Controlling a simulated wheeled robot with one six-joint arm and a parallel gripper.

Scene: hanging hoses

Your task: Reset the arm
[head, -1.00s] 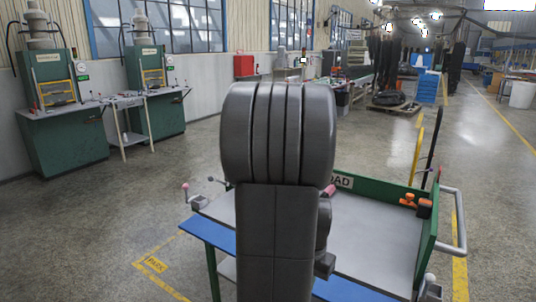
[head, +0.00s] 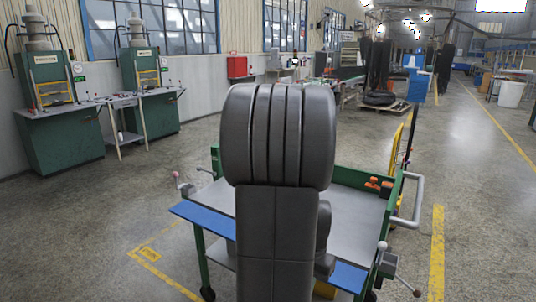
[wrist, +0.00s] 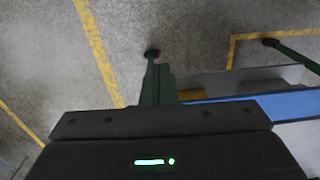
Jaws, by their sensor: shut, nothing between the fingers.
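My arm (head: 277,140) stands folded and upright in the middle of the head view, a thick dark grey column that hides part of the cart behind it. My gripper (wrist: 160,125) shows in the wrist view as a dark block with bolts and a green light along the bottom edge. It is shut, with nothing held in it. In the head view the gripper itself is hidden. The wrist view looks down on the floor and on a green cart leg with a wheel.
A green cart (head: 355,215) with a grey top and blue front edge stands close ahead, with levers at its corners. Green presses (head: 148,95) and a small table (head: 128,125) stand at the left wall. Dark hoses (head: 378,65) hang at the back. Floor at right is open.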

